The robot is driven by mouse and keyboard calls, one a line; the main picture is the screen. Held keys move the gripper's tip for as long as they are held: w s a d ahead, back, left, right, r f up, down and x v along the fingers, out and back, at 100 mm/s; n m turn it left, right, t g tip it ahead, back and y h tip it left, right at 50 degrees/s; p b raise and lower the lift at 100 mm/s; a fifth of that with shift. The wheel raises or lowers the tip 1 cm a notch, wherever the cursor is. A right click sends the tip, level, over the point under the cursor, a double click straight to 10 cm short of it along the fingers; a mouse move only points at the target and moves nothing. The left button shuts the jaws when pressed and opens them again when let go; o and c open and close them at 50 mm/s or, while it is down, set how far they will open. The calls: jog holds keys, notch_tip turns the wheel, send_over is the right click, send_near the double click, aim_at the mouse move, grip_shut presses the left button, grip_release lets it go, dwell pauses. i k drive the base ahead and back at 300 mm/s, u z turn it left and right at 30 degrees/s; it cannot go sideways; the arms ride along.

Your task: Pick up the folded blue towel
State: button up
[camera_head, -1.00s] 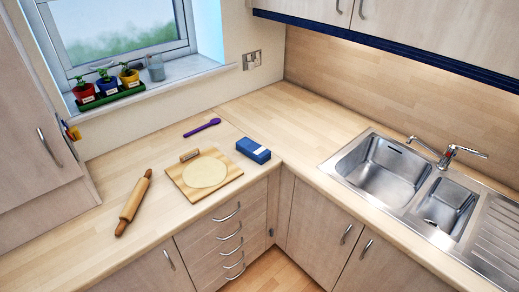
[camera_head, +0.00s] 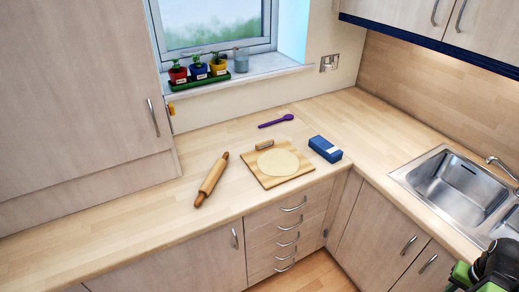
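No cloth that I can clearly tell is a folded towel shows on the worktop. A small blue block-shaped thing (camera_head: 325,149) with a pale marking lies on the worktop near the inner corner, just right of the pastry board. It looks more like a packet or box, and I cannot tell for sure. A black and green part of my own arm shows at the lower right edge, well apart from the blue thing. My gripper's fingers are not in view.
A wooden board (camera_head: 298,182) with a round of dough (camera_head: 278,163) lies on the worktop. A rolling pin (camera_head: 211,180) lies left of it, a purple spoon (camera_head: 276,121) behind. The sink (camera_head: 455,188) is at right. Potted plants (camera_head: 198,72) stand on the sill. The left worktop is clear.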

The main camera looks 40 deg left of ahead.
aim_at(330, 152)
jog(key=z, duration=0.1)
jog(key=k, duration=0.15)
jog(key=u, duration=2.1)
jog(key=i, duration=0.7)
jog(key=u, duration=0.05)
